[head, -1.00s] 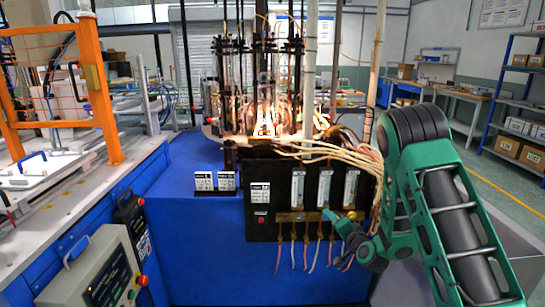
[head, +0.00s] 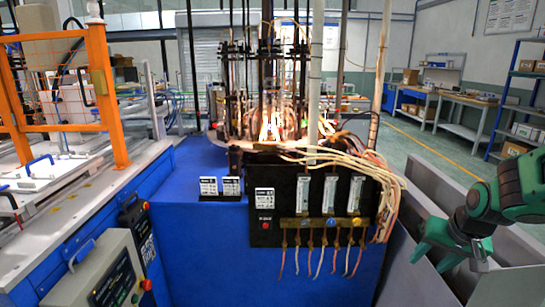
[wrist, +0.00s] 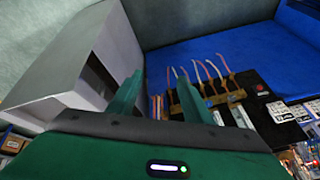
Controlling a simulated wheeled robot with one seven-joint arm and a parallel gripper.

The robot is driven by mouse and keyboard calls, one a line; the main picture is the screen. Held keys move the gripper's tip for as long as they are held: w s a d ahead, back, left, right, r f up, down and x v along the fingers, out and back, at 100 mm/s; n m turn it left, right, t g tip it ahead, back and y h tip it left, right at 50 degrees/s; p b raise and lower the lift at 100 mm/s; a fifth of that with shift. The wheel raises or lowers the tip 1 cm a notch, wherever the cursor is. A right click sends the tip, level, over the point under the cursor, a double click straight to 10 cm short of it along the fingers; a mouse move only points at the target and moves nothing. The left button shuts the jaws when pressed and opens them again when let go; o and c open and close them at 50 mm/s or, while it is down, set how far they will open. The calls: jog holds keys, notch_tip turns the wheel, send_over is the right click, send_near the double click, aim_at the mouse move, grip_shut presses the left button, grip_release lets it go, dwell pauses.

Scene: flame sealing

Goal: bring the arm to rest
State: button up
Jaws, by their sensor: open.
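My green gripper (head: 432,256) is at the right of the head view, over the grey bin-like enclosure beside the blue machine. In the wrist view its two green fingers (wrist: 159,78) stand apart, with nothing between them. The green arm comes in from the right edge of the head view. The flame-sealing machine (head: 265,125) glows at its middle. Its black valve panel (head: 265,228) is left of my gripper, with a clear gap. The panel also shows in the wrist view (wrist: 258,92), beyond the fingers.
Pale hoses (head: 350,150) loop over the panel's right side, and several coloured tubes hang below it. The grey enclosure (head: 400,255) stands right under my gripper. A control box (head: 105,275) and orange guard frame (head: 100,85) are at left. Shelves (head: 520,90) stand far right.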

jog(key=s+r+g, duration=0.2)
jog(key=s, duration=1)
jog(key=s+d+r+m+g, duration=0.1)
jog(key=s+r+g, duration=0.1)
jog(key=s, duration=1)
jog(key=shift+m+g, duration=0.3)
jog(key=shift+g, duration=0.1)
jog(key=shift+w+d, duration=0.1)
jog(key=shift+w, duration=0.1)
jog(key=shift+w+f, duration=0.15)
jog(key=shift+w, duration=0.35)
